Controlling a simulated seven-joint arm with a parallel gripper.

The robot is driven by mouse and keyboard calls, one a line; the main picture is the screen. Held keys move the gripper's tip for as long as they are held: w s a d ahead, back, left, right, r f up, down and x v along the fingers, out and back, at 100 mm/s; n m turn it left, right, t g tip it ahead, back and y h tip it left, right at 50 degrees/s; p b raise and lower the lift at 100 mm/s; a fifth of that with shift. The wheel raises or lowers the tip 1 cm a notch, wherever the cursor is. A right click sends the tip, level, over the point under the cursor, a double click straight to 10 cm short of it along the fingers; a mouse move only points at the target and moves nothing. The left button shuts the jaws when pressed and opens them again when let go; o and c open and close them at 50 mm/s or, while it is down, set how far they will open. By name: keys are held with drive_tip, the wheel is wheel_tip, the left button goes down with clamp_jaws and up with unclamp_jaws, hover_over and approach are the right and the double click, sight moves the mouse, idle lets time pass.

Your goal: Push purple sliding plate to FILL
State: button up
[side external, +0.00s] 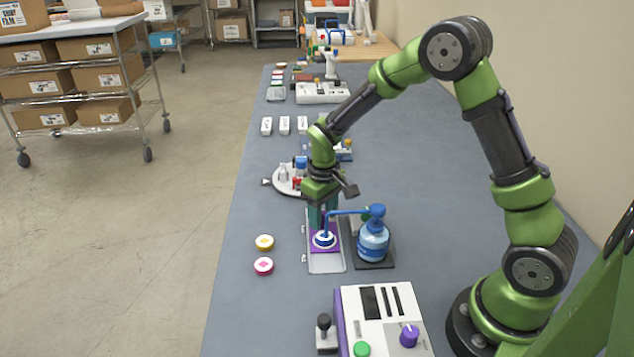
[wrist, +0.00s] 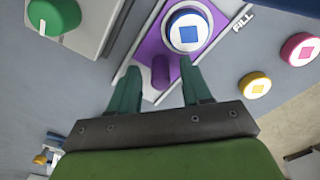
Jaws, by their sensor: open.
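The purple sliding plate (side external: 334,246) sits on a pale track (side external: 326,265) and carries a white round container with a blue top (side external: 322,241). In the wrist view the plate (wrist: 150,48) has an upright purple peg (wrist: 160,70). My gripper (side external: 322,222) is low over the plate's far end in the side view. In the wrist view its teal fingers (wrist: 160,88) are open, one on each side of the peg; I cannot tell whether they touch it.
A blue pump bottle (side external: 373,242) stands right of the track, its spout reaching toward the container. A yellow disc (side external: 264,242) and a pink disc (side external: 263,266) lie to the left. A white control box (side external: 382,315) stands in front. A round rack (side external: 287,183) stands behind.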

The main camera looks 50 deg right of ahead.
wheel_tip(320, 180, up, 17)
drive_tip(key=shift+f, duration=0.2)
drive_tip(key=shift+c, duration=0.6)
drive_tip(key=shift+d+m, duration=0.1)
drive_tip(key=shift+m, duration=0.3)
drive_tip(key=shift+c, duration=0.7)
wheel_tip(320, 180, down, 17)
drive_tip(key=m, duration=0.2)
drive_tip(key=shift+f+m, duration=0.15)
drive_tip(key=shift+m, duration=0.25)
drive_tip(key=shift+c, duration=0.3)
clamp_jaws()
